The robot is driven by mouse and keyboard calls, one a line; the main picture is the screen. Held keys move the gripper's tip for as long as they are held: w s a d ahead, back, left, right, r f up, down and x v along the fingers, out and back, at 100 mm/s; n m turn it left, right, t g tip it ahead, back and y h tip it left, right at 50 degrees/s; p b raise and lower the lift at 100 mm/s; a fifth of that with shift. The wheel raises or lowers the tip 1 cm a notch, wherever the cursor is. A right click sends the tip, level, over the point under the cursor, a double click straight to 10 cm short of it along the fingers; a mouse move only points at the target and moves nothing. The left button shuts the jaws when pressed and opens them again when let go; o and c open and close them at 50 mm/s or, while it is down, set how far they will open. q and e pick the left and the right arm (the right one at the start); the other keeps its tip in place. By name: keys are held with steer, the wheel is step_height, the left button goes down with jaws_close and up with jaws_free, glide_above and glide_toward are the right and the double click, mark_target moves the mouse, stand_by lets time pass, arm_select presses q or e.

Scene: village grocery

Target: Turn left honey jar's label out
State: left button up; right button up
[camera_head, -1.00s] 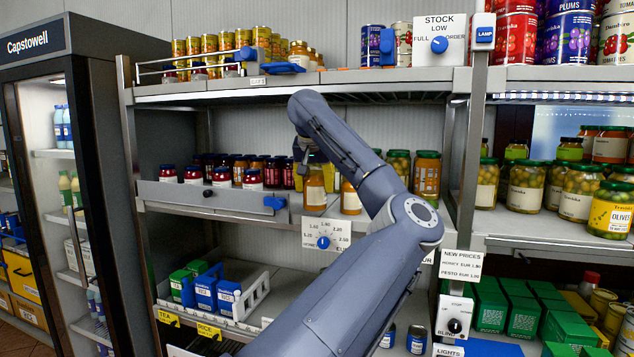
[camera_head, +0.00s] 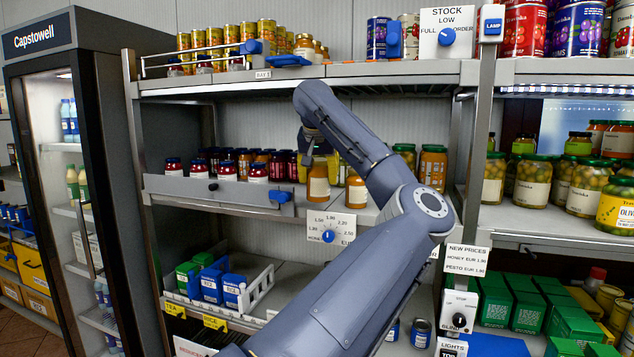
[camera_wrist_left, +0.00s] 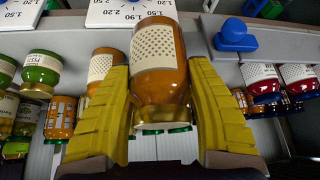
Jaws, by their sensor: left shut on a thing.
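The left honey jar (camera_head: 318,184), amber with a pale label, stands upright near the front of the middle shelf. Its label shows toward the head camera. In the left wrist view, which is upside down, the honey jar (camera_wrist_left: 160,58) sits between the yellow fingers of my left gripper (camera_wrist_left: 160,82), with its dotted label facing the shelf's front side. My left gripper (camera_head: 318,163) is shut on this jar from above and behind. A second honey jar (camera_head: 356,192) stands just to the right, apart from it; my forearm partly covers that area. My right gripper is not in view.
Dark red-lidded jars (camera_head: 228,170) stand left behind a low rail with a blue knob (camera_head: 280,196). Green-lidded orange jars (camera_head: 433,168) stand to the right. A price dial (camera_head: 329,237) hangs below the shelf edge. An upper shelf (camera_head: 350,70) overhangs my wrist.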

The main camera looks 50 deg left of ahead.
arm_select(q)
steer(key=w+a, duration=0.2)
steer(key=w+a+f, duration=0.1)
steer(key=w+a, duration=0.1)
steer(key=w+a+f, duration=0.1)
steer(key=w+a, duration=0.1)
steer(key=w, duration=0.1)
steer(key=shift+a+f, duration=0.1)
steer(key=shift+f, duration=0.15)
steer(key=shift+w+a+f+h, duration=0.3)
steer(key=shift+w+f, duration=0.05)
steer(key=shift+w, duration=0.05)
steer(key=m+t+h, duration=0.1)
steer(key=m+h, duration=0.1)
steer(key=m, duration=0.3)
steer(key=shift+f+m, duration=0.1)
steer(key=shift+m, duration=0.2)
steer(key=shift+f, duration=0.1)
steer(key=o, duration=1.6)
steer(key=shift+f, duration=0.1)
steer(key=shift+o, duration=0.2)
